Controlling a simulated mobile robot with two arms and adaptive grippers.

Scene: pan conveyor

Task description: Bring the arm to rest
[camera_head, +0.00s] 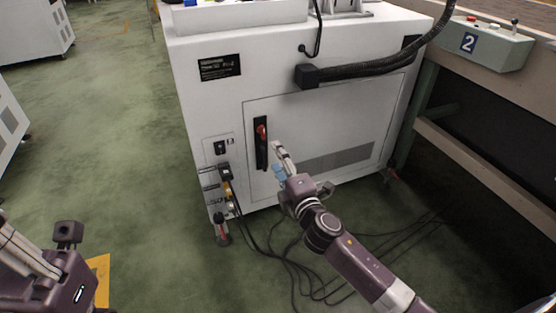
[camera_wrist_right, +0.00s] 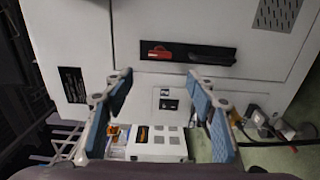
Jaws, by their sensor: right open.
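My right gripper (camera_head: 279,162) is in front of the white machine cabinet (camera_head: 290,75), near the red-handled switch (camera_head: 262,131) on its front. In the right wrist view the right gripper (camera_wrist_right: 158,82) has its two blue-padded fingers spread wide, with nothing between them. The red handle (camera_wrist_right: 160,52) on its black plate lies beyond the fingertips there, and I see no contact. My right arm (camera_head: 350,257) reaches in from the lower right. The left gripper's fingers do not show.
A bench with a control box marked 2 (camera_head: 480,43) stands at the right. A thick black hose (camera_head: 370,68) crosses the cabinet front. Loose black cables (camera_head: 310,285) lie on the floor below my right arm. The green floor (camera_head: 110,130) at the left is clear.

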